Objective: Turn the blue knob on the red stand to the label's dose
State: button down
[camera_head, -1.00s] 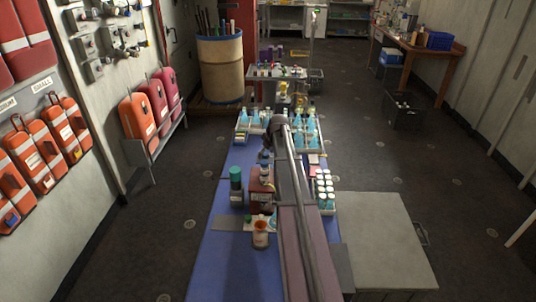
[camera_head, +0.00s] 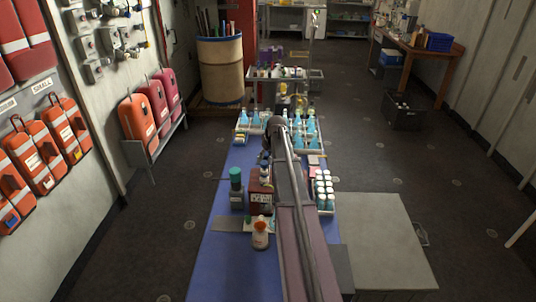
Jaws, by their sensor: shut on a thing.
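The red stand (camera_head: 261,203) is on the blue bench, left of my arm. It has a white label on its front, with writing too small to read. The blue knob (camera_head: 265,172) shows only as a small patch at the top of the stand. My gripper (camera_head: 266,163) is over the stand, mostly hidden by my own arm, and is shut on the knob. The knob's setting cannot be read.
A green-capped bottle (camera_head: 236,185) is left of the stand. A white and orange container (camera_head: 260,236) stands in front. A white-capped vial rack (camera_head: 324,190) is right of my arm. Blue-liquid flasks (camera_head: 310,128) stand behind. A grey surface (camera_head: 385,240) is clear at right.

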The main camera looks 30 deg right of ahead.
jog(key=m+h, duration=0.1)
jog(key=m, duration=0.1)
jog(key=m+h, duration=0.1)
jog(key=m, duration=0.2)
jog(key=shift+a+m+g, duration=0.15)
jog(key=shift+m+g, duration=0.15)
jog(key=m+h, duration=0.1)
jog(key=m, duration=0.2)
jog(key=m+g, duration=0.1)
jog(key=m, duration=0.1)
jog(key=shift+w+m+h, duration=0.15)
jog(key=shift+m+h, duration=0.25)
jog(key=m+g, duration=0.1)
jog(key=m, duration=0.2)
jog(key=m+g, duration=0.2)
jog(key=m, duration=0.1)
jog(key=shift+w+m+h, duration=0.15)
jog(key=shift+m+h, duration=0.15)
jog(key=shift+h, duration=0.1)
jog(key=m+g, duration=0.1)
jog(key=m, duration=0.3)
jog(key=shift+m+g, duration=0.3)
jog(key=shift+g, duration=0.1)
jog(key=shift+c, duration=1.5)
grip_release()
jog(key=shift+w+a, duration=0.1)
